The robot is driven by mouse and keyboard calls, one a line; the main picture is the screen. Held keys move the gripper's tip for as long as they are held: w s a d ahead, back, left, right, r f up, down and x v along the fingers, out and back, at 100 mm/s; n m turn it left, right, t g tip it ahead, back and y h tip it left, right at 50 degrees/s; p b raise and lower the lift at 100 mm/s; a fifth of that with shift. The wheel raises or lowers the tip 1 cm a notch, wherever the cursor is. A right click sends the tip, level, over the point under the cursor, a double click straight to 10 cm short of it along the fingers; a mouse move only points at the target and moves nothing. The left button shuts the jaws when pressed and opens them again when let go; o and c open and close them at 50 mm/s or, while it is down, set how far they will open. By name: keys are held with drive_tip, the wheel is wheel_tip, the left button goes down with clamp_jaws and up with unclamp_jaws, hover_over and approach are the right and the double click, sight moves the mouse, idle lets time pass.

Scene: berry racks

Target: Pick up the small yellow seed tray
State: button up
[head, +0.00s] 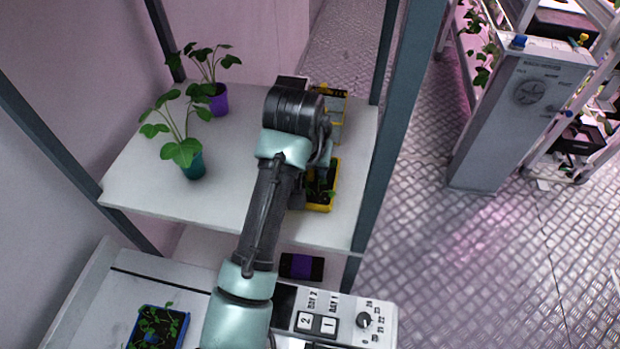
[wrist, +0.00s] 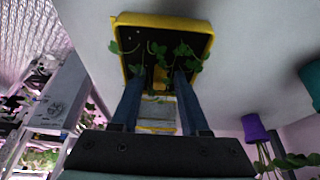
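The small yellow seed tray (head: 333,186) holds dark soil and green seedlings and sits on the white shelf, right of my wrist in the head view. In the wrist view the tray (wrist: 165,20) is at the top centre. My gripper (wrist: 158,78) is open, its two fingers apart and their tips overlapping the tray's near part. I cannot tell whether they touch it. In the head view my arm hides part of the tray and most of the fingers.
A teal pot (head: 194,167) and a purple pot (head: 218,104) with plants stand on the shelf's left. Another yellow-edged container (head: 335,112) is behind my wrist. A shelf post (head: 392,140) rises close on the right. A blue tray (head: 158,327) sits at lower left.

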clamp_jaws()
